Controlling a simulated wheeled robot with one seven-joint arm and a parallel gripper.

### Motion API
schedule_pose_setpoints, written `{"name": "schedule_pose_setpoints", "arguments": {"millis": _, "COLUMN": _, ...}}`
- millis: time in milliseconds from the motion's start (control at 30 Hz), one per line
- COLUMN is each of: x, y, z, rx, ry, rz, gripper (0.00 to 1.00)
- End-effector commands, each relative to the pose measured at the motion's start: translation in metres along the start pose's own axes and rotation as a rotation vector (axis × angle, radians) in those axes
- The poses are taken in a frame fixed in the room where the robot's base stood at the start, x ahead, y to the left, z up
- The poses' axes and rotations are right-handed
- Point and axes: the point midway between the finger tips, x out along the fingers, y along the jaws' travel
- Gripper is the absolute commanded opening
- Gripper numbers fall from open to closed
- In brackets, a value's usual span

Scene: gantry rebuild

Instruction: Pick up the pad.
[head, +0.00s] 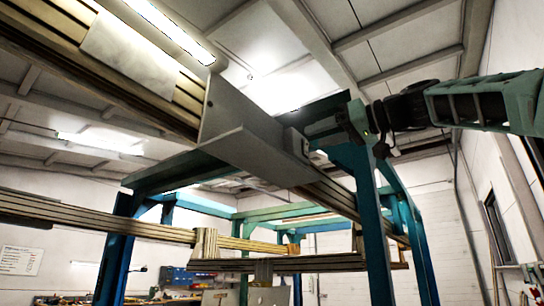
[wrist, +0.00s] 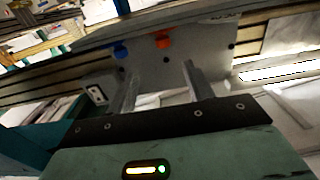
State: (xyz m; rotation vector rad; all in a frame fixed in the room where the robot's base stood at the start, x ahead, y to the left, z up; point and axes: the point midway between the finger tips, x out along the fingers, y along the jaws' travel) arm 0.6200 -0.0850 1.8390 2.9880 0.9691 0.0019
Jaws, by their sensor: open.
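No thing in view can be clearly told as the pad. In the wrist view, my gripper (wrist: 158,82) has its two grey fingers apart, with nothing seen between them. Beyond the fingertips is a grey plate (wrist: 215,62) with a small blue piece (wrist: 120,49) and a small orange piece (wrist: 163,41) near its far edge. I cannot tell whether either is the pad. In the head view, my green arm comes in from the right. My gripper's fingers are hard to make out there, near a bent grey bracket (head: 262,152).
Teal gantry posts (head: 362,215) and metal beams (head: 120,231) surround the bracket. A pale flat plate (head: 128,52) lies against the upper beam. A cluttered workbench (head: 180,298) stands far back at lower left. Open room shows between the posts and the right wall.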

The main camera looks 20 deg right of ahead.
Motion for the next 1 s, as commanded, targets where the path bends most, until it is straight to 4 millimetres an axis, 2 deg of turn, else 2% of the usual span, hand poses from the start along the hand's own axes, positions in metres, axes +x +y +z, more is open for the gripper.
{"name": "schedule_pose_setpoints", "arguments": {"millis": 100, "x": 0.027, "y": -0.001, "z": -0.003, "rx": 0.001, "ry": -0.004, "rz": -0.003, "gripper": 0.52}}
{"name": "schedule_pose_setpoints", "arguments": {"millis": 300, "x": 0.060, "y": 0.000, "z": -0.002, "rx": 0.001, "ry": -0.003, "rz": -0.001, "gripper": 0.52}}
{"name": "schedule_pose_setpoints", "arguments": {"millis": 567, "x": 0.078, "y": -0.002, "z": -0.003, "rx": 0.002, "ry": -0.002, "rz": -0.001, "gripper": 0.52}}
{"name": "schedule_pose_setpoints", "arguments": {"millis": 800, "x": 0.111, "y": -0.007, "z": -0.003, "rx": 0.002, "ry": -0.004, "rz": 0.000, "gripper": 0.52}}
{"name": "schedule_pose_setpoints", "arguments": {"millis": 1000, "x": 0.122, "y": -0.006, "z": -0.001, "rx": 0.001, "ry": -0.001, "rz": 0.002, "gripper": 0.52}}
